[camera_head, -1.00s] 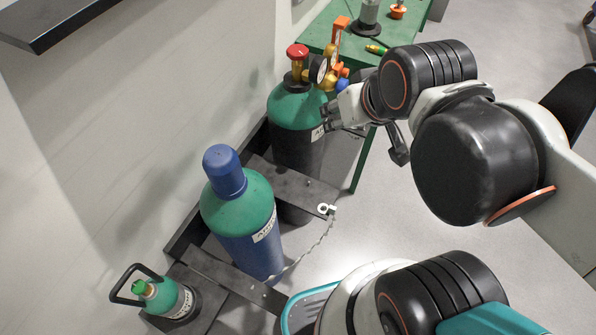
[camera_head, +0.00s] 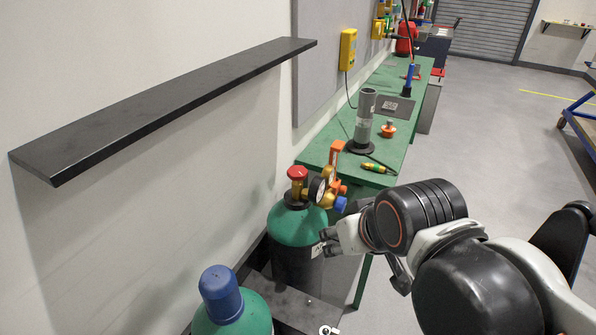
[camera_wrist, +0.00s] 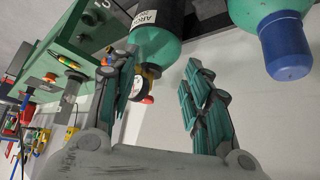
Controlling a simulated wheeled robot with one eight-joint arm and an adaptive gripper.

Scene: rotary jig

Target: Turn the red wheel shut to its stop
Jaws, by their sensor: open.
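The red wheel (camera_head: 297,173) sits on top of the valve of a gas cylinder (camera_head: 297,226) with a green shoulder and dark body. A gauge (camera_head: 317,188) and orange, brass and blue fittings are beside the wheel. My gripper (camera_head: 325,241) is at the right of the cylinder's shoulder, lower than the wheel and apart from it. In the wrist view, my open, empty gripper (camera_wrist: 161,72) has its two fingers spread.
A second cylinder with a blue cap (camera_head: 221,293) stands nearer, at the left. A black shelf (camera_head: 170,105) juts from the wall above. A green bench (camera_head: 395,150) behind holds a grey tube (camera_head: 365,115) and small tools. Open floor lies at the right.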

